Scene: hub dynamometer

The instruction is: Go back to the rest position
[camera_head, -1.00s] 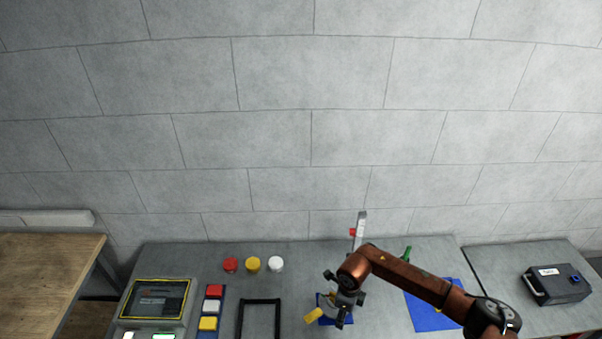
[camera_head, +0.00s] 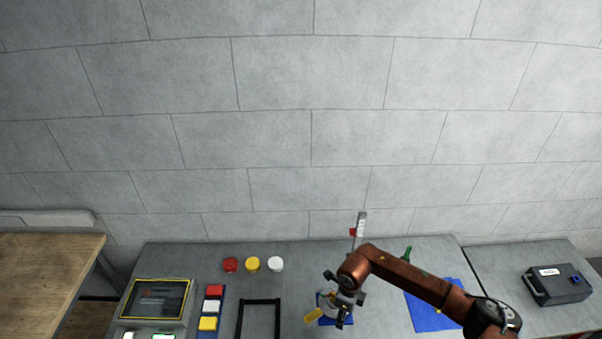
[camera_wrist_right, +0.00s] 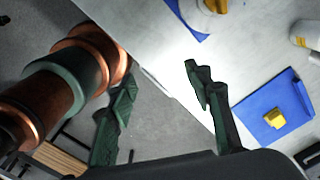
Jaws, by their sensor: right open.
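My right arm (camera_head: 415,280) comes in from the lower right in the head view, over the grey bench (camera_head: 180,258). I cannot make out its jaws clearly there. In the right wrist view my right gripper (camera_wrist_right: 160,88) is open, its two dark green fingers apart with nothing between them. Bench edge and floor show behind the fingers. My left gripper is in neither view.
A blue mat (camera_head: 423,316) and a green-topped item (camera_head: 407,252) lie near the arm. A yellow piece (camera_head: 313,315), a black frame (camera_head: 259,302), colored caps (camera_head: 253,264) and a screen (camera_head: 158,299) are further left. A dark case (camera_head: 557,286) stands at right.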

